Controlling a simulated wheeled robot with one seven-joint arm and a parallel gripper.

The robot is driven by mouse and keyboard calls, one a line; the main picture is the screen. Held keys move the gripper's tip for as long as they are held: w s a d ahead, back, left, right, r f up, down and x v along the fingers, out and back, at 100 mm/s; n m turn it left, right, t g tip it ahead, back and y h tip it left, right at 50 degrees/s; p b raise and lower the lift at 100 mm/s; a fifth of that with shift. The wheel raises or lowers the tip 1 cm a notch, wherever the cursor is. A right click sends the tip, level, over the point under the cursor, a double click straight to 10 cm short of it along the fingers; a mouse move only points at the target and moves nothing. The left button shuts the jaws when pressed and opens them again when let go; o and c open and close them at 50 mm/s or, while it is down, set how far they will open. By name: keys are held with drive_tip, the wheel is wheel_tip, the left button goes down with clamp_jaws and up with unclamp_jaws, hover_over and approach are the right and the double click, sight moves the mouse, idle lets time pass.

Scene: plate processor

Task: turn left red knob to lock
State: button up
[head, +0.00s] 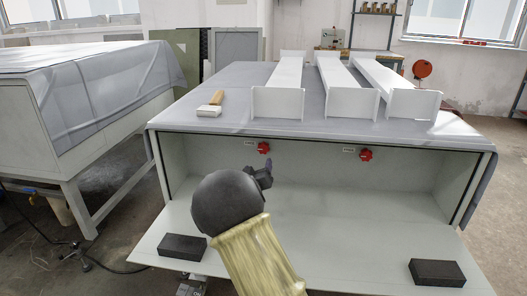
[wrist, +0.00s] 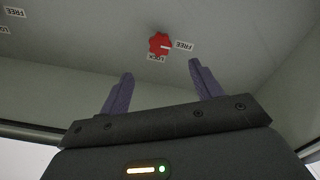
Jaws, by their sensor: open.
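The left red knob (head: 264,148) sits on the panel under the tabletop, inside the open front of the machine. It also shows in the wrist view (wrist: 159,43), above and between my fingertips. Its white mark points right to an upside-down FREE label (wrist: 184,45); an upside-down LOCK label (wrist: 156,58) is just below the knob in that picture. My gripper (head: 264,170) is open and empty, just below the left knob and apart from it. The fingers also show in the wrist view (wrist: 160,69). A second red knob (head: 366,155) is further right.
Further FREE and LOCK labels (wrist: 14,13) show at the wrist view's upper left corner. The opened front flap (head: 330,235) carries two black blocks (head: 183,247) (head: 437,272). White rails (head: 285,85) and a brush (head: 211,106) lie on top. A covered table (head: 80,100) stands left.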

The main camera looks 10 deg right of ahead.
sight(263, 150)
drive_tip(key=b+x, duration=0.2)
drive_tip(key=x, duration=1.2)
drive_tip(key=shift+f+b, duration=0.1)
drive_tip(key=shift+b, duration=0.3)
